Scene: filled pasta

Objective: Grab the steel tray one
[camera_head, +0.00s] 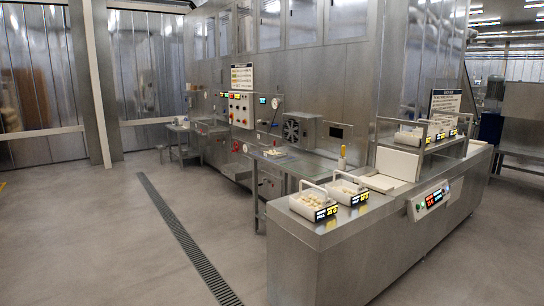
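Two light trays with arched handles stand side by side on the near steel counter. The front one (314,207) and the one behind it to the right (346,191) hold pale pasta pieces and bear dark labels with white and yellow marks. Similar trays (411,135) stand on the raised shelf at the right, partly overlapping. A small flat tray (275,153) with pale pieces lies on the steel table further back. I cannot tell which of them is the steel tray one. My gripper is not in view.
A machine wall with a control panel (241,109) stands behind. The floor at left is clear, crossed by a drain grate (186,241).

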